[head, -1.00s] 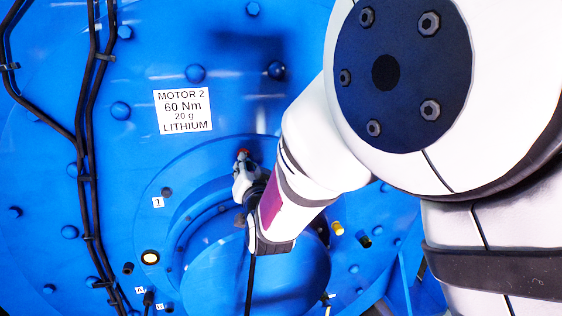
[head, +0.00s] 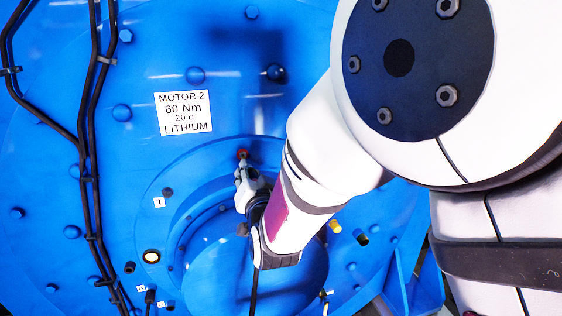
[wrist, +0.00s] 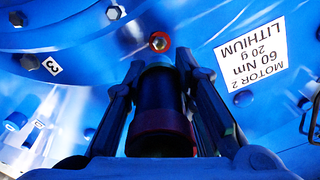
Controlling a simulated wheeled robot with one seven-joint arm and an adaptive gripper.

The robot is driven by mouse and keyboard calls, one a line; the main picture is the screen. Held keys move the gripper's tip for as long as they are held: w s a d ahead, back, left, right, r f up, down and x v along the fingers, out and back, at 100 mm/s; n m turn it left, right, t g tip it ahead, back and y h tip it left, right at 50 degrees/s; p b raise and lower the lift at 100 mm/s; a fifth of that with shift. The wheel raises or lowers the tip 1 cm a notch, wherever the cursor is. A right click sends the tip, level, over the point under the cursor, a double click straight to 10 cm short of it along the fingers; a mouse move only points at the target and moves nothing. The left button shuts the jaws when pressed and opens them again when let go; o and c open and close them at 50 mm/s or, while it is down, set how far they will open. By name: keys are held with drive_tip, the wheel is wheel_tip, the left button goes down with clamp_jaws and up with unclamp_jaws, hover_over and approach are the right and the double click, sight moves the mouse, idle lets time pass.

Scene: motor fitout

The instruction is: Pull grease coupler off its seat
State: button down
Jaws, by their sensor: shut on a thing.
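The grease coupler (wrist: 158,95) is a dark cylinder with a dull red band near its lower end in the wrist view. My gripper (wrist: 155,75) has a finger on each side of it and is shut on it. The seat, a red ring with a metal fitting in its middle (wrist: 159,42), shows uncovered just beyond the coupler's far end; the two look apart. In the head view the red seat (head: 243,154) sits on the blue motor face, just above my gripper (head: 246,182). The coupler is mostly hidden there by my fingers and wrist.
The label "MOTOR 2, 60 Nm, 20 g, LITHIUM" (head: 184,113) is on the blue face at upper left of my gripper. Black cables (head: 88,150) run down the left side. A round blue hub (head: 215,275) bulges below. Bolt heads and small ports surround it.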

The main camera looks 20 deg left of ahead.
drive_tip(key=p+v, duration=0.6)
drive_tip(key=v, duration=1.3)
drive_tip(key=shift+s+p, duration=0.35)
drive_tip(key=shift+s, duration=0.05)
drive_tip(key=shift+w+d, duration=0.1)
drive_tip(key=shift+d, duration=0.1)
